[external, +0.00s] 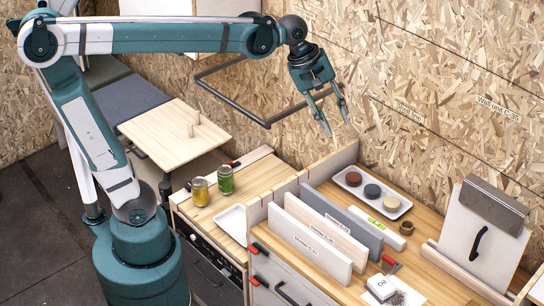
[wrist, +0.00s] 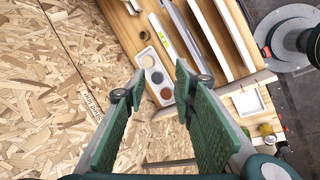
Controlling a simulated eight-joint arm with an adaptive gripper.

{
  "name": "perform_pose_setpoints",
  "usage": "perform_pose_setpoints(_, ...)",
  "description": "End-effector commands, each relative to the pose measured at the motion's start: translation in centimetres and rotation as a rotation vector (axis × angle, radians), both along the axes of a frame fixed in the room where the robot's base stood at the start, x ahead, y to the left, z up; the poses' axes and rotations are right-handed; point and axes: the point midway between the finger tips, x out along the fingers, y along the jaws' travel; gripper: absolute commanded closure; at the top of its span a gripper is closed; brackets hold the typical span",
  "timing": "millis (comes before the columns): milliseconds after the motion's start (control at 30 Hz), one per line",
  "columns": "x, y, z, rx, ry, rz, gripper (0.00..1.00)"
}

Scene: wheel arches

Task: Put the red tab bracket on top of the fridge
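A small dark bracket with a red tab (external: 390,264) lies on the right wooden counter, just right of the upright panels. I cannot make it out in the wrist view. The fridge is not clearly marked; a dark-fronted appliance (external: 208,268) sits under the left wooden worktop (external: 258,180), and I cannot tell if it is the fridge. My gripper (external: 336,124) is open and empty, high above the back of the counter near the chipboard wall. In the wrist view its two green-padded fingers (wrist: 160,92) are spread apart with nothing between them.
A white tray with three discs (external: 372,192) and a green-labelled level (external: 380,226) lie behind upright panels (external: 318,235). Two jars (external: 212,186) and a white dish (external: 232,222) stand on the left worktop. A dark wall rail (external: 235,103) juts out left of my gripper.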

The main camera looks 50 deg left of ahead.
Motion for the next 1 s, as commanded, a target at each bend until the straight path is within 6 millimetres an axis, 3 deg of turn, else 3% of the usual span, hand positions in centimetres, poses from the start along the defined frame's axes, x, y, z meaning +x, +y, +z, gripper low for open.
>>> perform_pose_setpoints(533,1.1,-16.0,-1.9,-0.139,0.326,0.337,0.73)
perform_pose_setpoints(1000,0.1,-24.0,-3.4,-0.158,0.490,0.515,0.73)
